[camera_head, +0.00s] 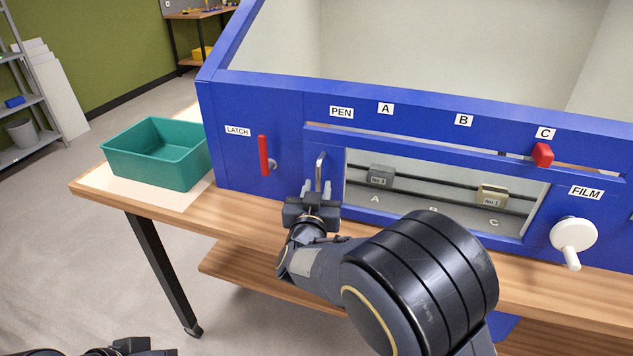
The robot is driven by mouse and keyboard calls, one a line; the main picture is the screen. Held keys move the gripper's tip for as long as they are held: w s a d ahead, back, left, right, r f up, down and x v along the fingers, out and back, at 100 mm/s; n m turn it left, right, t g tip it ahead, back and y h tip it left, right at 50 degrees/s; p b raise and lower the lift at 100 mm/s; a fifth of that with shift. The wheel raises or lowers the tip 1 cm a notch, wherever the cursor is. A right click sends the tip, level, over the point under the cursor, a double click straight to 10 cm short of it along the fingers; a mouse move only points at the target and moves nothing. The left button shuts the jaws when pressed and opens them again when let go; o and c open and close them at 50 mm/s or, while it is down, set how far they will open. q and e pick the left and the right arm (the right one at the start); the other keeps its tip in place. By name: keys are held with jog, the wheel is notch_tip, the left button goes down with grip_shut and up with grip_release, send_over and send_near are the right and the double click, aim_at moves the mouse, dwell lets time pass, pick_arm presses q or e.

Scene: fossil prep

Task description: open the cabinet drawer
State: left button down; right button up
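The blue cabinet (262,100) stands on a wooden bench. An upright metal bar handle (320,168) is on its front, below the PEN label and left of the window. My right gripper (319,188) is at the lower part of this handle. Its two light fingertips stand apart, one on each side of the bar, with gaps that seem to show. I cannot tell whether they touch it. A red latch lever (264,155) stands upright beside the LATCH label. My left gripper (132,346) shows only partly at the bottom left edge; its fingers are not clear.
A teal bin (156,151) sits on the bench left of the cabinet. Behind the window are a grey block (381,175) and a tan block (491,196) on rails. A red slider (542,154) is under C. A white crank (573,235) sticks out at the right.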

jog(key=shift+w+d, duration=0.15)
jog(key=shift+w, duration=1)
grip_shut()
